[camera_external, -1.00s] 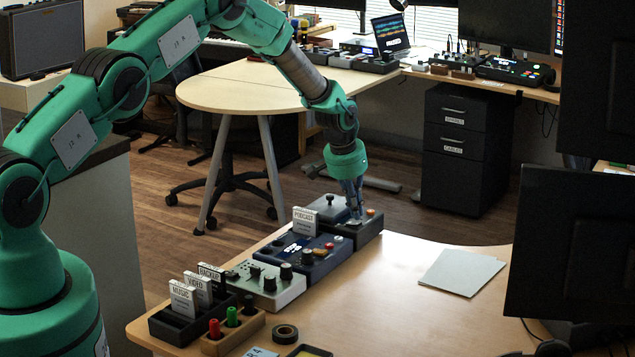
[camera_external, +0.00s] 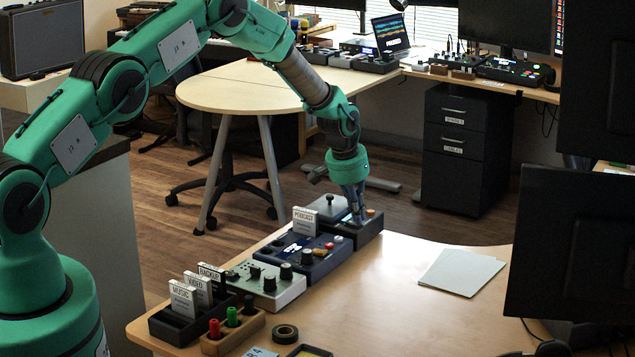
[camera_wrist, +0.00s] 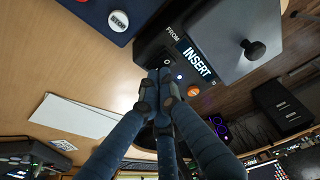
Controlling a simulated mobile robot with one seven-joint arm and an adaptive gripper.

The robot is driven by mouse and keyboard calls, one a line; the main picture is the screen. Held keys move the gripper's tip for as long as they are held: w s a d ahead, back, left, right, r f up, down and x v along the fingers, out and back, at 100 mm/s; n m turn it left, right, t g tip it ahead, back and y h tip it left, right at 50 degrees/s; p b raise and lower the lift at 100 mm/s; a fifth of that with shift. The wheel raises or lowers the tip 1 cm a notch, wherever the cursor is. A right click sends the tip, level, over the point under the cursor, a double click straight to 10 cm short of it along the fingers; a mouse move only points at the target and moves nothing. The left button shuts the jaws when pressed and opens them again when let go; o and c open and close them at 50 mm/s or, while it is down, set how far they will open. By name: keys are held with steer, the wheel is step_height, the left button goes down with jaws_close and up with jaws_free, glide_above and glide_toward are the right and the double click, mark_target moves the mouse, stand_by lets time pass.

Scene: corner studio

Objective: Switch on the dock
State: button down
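The dock is a dark box (camera_external: 367,236) at the far end of the row of devices on the desk, with a grey lid and a black knob (camera_external: 330,199) on top. In the wrist view its lid (camera_wrist: 229,30) shows beside a small screen reading INSERT (camera_wrist: 197,62). Next to the screen are a small round switch marking (camera_wrist: 167,62), a small white light (camera_wrist: 180,77) and an orange button (camera_wrist: 193,91). My gripper (camera_external: 358,219) points down at the dock's top, its fingertips together (camera_wrist: 158,76) by the switch marking. Contact is hard to tell, and the fingers hide part of the panel.
A blue device (camera_external: 305,262) with a PODCAST card (camera_external: 305,221) stands beside the dock, then a pale mixer (camera_external: 268,286) and a card rack (camera_external: 175,325). White paper (camera_external: 462,271) lies to the right. A monitor (camera_external: 565,250) stands at the right; the mid desk is clear.

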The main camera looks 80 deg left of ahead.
steer(key=shift+s+a, duration=0.1)
steer(key=shift+s+a+r, duration=0.15)
steer(key=shift+s+a, duration=0.3)
steer(key=shift+r, duration=0.15)
stand_by(0.4)
steer(key=shift+r, duration=0.25)
steer(key=d+r+p, duration=0.1)
steer(key=d+r, duration=0.2)
steer(key=r, duration=0.9)
steer(key=shift+s+d+r, duration=0.15)
steer(key=shift+d+r, duration=0.1)
steer(key=shift+d, duration=0.1)
